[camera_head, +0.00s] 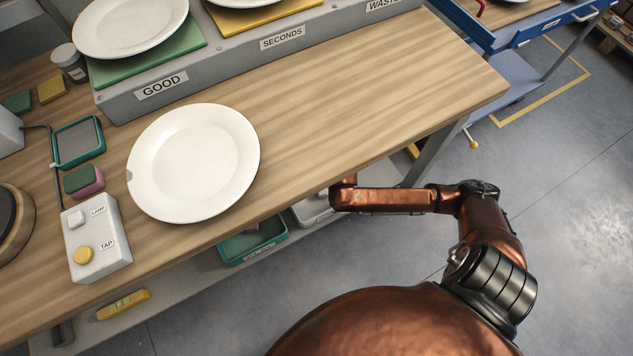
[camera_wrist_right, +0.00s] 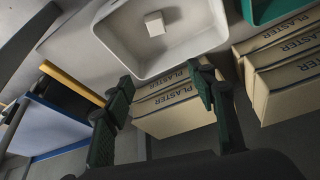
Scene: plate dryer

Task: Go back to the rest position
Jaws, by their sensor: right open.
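My right arm (camera_head: 395,200) reaches in from the lower right in the head view, and its far end is at the front edge of the table. The gripper itself cannot be made out in that view. In the right wrist view my right gripper (camera_wrist_right: 162,88) is open, with its two dark green fingers apart and nothing between them. Behind the fingers are a white bin (camera_wrist_right: 120,27) and plaster boxes (camera_wrist_right: 185,118). My left gripper is not in view.
A white plate (camera_head: 195,162) with a small mark at its left rim lies on the wooden table (camera_head: 370,95). A control box (camera_head: 95,240) with lamp and tap labels stands left. A blue cart (camera_head: 520,55) stands upper right.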

